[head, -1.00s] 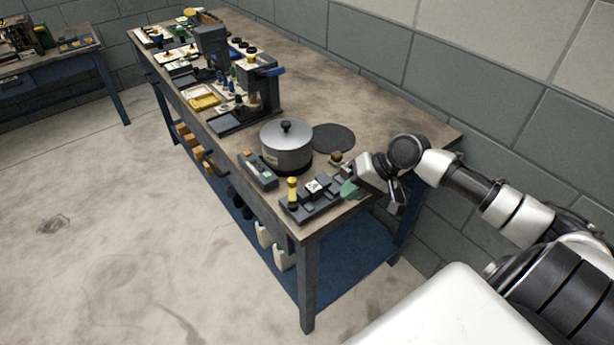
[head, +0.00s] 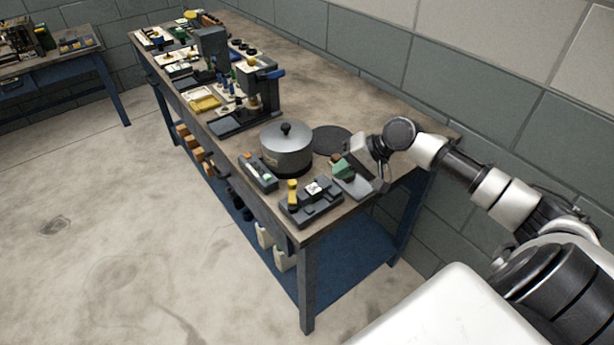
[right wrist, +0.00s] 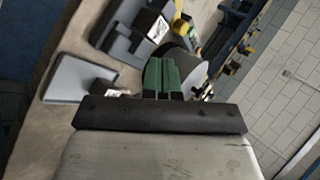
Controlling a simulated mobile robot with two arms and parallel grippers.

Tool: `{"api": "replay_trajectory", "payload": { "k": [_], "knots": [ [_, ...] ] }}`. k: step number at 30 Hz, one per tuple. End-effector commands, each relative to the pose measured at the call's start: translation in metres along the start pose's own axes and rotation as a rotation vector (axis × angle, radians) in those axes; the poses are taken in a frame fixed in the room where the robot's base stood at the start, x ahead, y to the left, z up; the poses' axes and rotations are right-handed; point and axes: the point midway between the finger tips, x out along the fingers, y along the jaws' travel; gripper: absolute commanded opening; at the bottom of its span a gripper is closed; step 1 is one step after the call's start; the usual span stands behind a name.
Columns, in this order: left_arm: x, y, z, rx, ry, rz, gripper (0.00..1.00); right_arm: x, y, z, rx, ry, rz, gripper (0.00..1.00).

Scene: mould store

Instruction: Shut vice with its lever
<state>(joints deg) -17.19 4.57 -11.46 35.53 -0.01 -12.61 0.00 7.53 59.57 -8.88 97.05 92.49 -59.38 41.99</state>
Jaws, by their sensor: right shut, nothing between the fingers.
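The vice (head: 312,203), a low dark block with a pale piece on top, sits at the bench's near corner. Its lever (head: 292,191) has a yellow handle and stands up at the vice's left end. My right gripper (head: 342,166) is up and right of the vice in the head view, apart from the lever. Its green fingers are together and empty. My left gripper is out of view.
A lidded pot (head: 286,150) stands behind the vice, with a dark round mat (head: 332,139) beside it. A dark box (head: 258,172) lies left of the vice. A grey plate (head: 354,188) lies right of it. Machines and trays fill the bench's far end.

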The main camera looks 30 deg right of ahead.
Motion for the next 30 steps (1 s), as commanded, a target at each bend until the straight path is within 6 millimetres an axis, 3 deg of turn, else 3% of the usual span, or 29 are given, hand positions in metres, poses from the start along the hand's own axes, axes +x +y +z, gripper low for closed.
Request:
{"api": "replay_trajectory", "payload": {
  "k": [6,12,18,30],
  "knots": [
    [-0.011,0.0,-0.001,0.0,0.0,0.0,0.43,0.048,-0.003,0.0,0.001,-0.002,-0.005,0.0],
    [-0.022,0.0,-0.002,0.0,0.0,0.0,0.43,0.073,-0.02,0.0,-0.002,0.0,-0.002,0.0],
    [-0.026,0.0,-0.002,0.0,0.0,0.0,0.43,0.085,-0.027,0.0,-0.002,0.001,0.001,0.0],
    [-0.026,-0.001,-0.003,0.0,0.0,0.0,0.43,0.086,-0.027,0.001,-0.003,0.001,0.001,0.0]
  ]
}}
